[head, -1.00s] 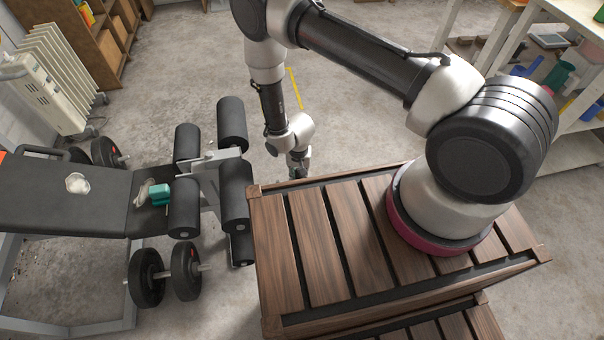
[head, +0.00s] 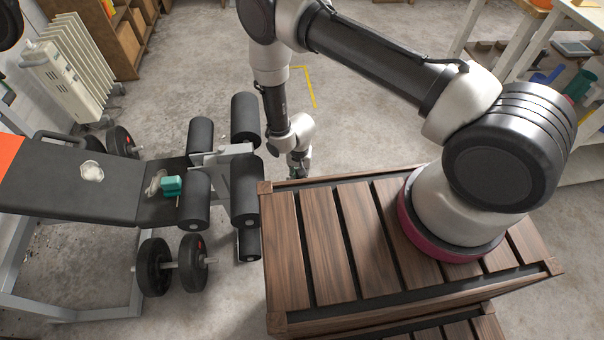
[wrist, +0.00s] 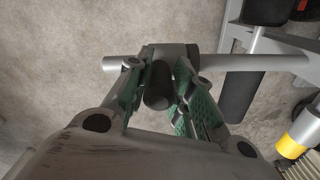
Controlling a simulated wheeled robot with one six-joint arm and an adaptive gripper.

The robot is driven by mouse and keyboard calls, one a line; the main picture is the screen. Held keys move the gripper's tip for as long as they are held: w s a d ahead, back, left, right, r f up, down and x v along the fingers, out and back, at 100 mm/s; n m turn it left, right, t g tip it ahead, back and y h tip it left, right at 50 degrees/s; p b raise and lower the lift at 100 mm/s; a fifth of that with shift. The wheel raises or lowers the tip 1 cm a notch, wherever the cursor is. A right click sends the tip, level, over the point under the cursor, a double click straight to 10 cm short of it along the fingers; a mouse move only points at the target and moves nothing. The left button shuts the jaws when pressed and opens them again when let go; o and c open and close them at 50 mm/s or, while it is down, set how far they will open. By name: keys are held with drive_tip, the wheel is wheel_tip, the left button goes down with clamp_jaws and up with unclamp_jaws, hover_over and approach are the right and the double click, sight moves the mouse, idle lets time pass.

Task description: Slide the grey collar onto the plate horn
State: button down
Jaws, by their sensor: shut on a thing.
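My gripper (wrist: 160,95), with green-lined fingers, is shut on the grey collar (wrist: 170,52), with a dark rounded knob between the fingers. A light grey bar, which looks like the plate horn (wrist: 255,62), runs across the wrist view. It shows on both sides of the collar, with its free end at left. The collar lies in line with the bar, but I cannot tell whether it is around it or in front of it. In the head view my gripper (head: 300,163) is low, right of the bench's foam rollers; collar and horn are not clear there.
The weight bench (head: 90,185) stands at left with foam rollers (head: 245,182). Dumbbells (head: 175,265) lie on the floor beside it. A slatted wooden crate (head: 335,245) fills the front. A heater (head: 70,80) stands at back left. Open floor lies behind my gripper.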

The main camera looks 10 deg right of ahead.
drive_tip(key=c, duration=1.2)
unclamp_jaws()
drive_tip(key=shift+o, duration=0.2)
wheel_tip(320, 180, up, 12)
